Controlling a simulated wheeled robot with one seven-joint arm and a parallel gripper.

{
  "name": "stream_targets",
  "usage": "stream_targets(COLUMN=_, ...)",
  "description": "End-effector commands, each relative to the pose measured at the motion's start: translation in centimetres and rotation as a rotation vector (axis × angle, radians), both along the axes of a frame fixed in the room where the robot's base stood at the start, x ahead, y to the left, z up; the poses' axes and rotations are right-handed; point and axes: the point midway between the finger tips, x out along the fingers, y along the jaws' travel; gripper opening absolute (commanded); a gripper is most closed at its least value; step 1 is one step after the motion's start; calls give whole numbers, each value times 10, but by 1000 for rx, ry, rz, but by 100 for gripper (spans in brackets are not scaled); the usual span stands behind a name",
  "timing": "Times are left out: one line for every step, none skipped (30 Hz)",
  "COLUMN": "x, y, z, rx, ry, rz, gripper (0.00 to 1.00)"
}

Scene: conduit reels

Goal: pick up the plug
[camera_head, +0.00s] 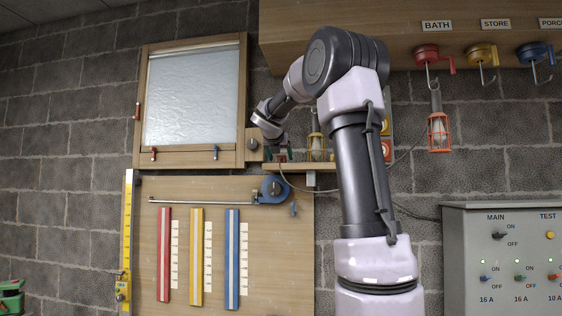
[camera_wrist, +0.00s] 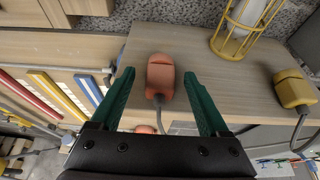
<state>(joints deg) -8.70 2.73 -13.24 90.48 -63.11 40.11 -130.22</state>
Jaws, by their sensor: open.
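An orange-red plug (camera_wrist: 160,72) with a grey cord lies on a wooden shelf (camera_wrist: 212,88) in the wrist view. My gripper (camera_wrist: 159,76) is open, with one green finger to the left of this plug and the other to its right. Gaps show on both sides, so the fingers do not grip it. I cannot tell their height over the shelf. A yellow plug (camera_wrist: 292,88) with its own cord lies farther right, outside the fingers. In the head view my gripper (camera_head: 277,156) is small at the left end of the shelf (camera_head: 320,167), and the plugs are hard to make out.
A yellow caged lamp (camera_wrist: 245,25) stands on the shelf beyond the plugs. A red caged lamp (camera_head: 438,132) hangs from a red hook at right. A framed window (camera_head: 192,98) is left of my gripper. A grey switch box (camera_head: 505,255) stands at lower right.

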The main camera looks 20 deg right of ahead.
Motion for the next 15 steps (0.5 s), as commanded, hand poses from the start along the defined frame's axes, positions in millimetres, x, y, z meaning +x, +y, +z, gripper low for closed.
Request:
stream_targets(x=3, y=-2, z=-1, rx=0, ry=0, rz=-1, gripper=79)
stream_targets(x=4, y=-3, z=-2, rx=-1, ry=-1, rz=0, gripper=79)
stream_targets(x=5, y=-4, z=-2, rx=-1, ry=-1, rz=0, gripper=79)
stream_targets(x=5, y=-4, z=-2, rx=-1, ry=-1, rz=0, gripper=79)
stream_targets(x=5, y=-4, z=-2, rx=0, ry=-1, rz=1, gripper=79)
stream_targets(x=5, y=-4, z=-2, rx=0, ry=-1, rz=1, gripper=79)
stream_targets(x=5, y=-3, z=-2, rx=0, ry=-1, rz=1, gripper=79)
stream_targets(x=5, y=-3, z=-2, rx=0, ry=-1, rz=1, gripper=79)
stream_targets(x=5, y=-3, z=-2, rx=0, ry=0, rz=1, gripper=79)
stream_targets(x=5, y=-3, z=-2, rx=0, ry=0, rz=1, gripper=67)
stream_targets(x=5, y=-3, z=-2, rx=0, ry=0, rz=1, gripper=56)
stream_targets(x=5, y=-3, z=-2, rx=0, ry=0, rz=1, gripper=40)
stream_targets(x=5, y=-3, z=-2, rx=0, ry=0, rz=1, gripper=29)
stream_targets(x=5, y=-3, z=-2, rx=0, ry=0, rz=1, gripper=18)
stream_targets(x=5, y=-3, z=-2, rx=0, ry=0, rz=1, gripper=2)
